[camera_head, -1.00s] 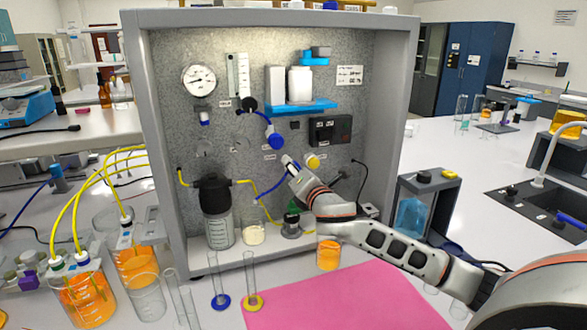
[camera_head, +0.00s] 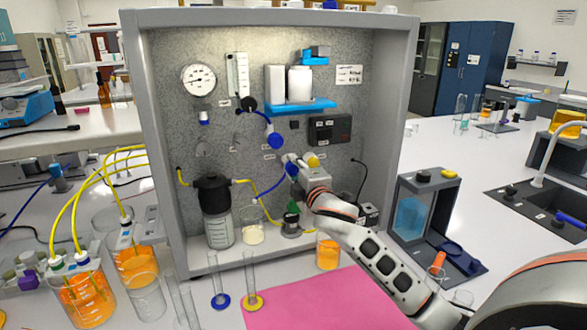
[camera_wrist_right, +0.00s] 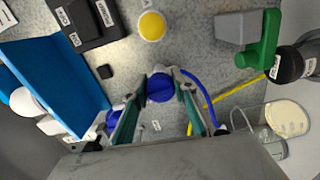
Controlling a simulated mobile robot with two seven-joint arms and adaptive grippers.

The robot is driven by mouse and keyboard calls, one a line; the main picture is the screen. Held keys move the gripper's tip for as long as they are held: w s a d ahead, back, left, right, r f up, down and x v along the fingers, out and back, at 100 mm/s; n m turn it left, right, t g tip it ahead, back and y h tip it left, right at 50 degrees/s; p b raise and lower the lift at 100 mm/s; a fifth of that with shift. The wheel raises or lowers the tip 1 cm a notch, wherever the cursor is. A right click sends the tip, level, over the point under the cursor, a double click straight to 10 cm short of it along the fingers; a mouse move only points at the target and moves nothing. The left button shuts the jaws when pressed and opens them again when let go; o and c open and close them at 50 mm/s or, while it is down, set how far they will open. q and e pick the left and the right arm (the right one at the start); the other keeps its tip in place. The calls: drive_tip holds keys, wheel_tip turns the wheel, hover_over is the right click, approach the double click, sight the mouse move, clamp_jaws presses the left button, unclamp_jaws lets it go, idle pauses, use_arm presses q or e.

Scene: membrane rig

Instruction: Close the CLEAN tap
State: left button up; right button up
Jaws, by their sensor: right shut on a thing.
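A round blue tap knob (camera_wrist_right: 160,88) sits on the grey panel, between the fingers of my right gripper (camera_wrist_right: 160,91) in the right wrist view. The fingers are shut on it from both sides. In the head view my right gripper (camera_head: 291,163) reaches the panel, and a bit of the blue knob (camera_head: 291,170) shows beside it. A yellow tap knob (camera_wrist_right: 152,25) is close by, partly covered in the head view (camera_head: 313,160). The small labels are too small to read, so I cannot tell which one says CLEAN. My left gripper is out of view.
A blue shelf (camera_head: 300,106) with white containers is above the gripper. Another blue knob (camera_head: 275,141) is up and left. A green valve (camera_wrist_right: 262,50) and a dark-lidded vessel (camera_head: 213,197) are lower. Glass cylinders and a beaker of orange liquid (camera_head: 328,252) stand in front.

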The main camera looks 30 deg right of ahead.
drive_tip(key=shift+m, duration=0.7)
drive_tip(key=o, duration=1.1)
drive_tip(key=v, duration=1.2)
drive_tip(key=shift+a, duration=0.1)
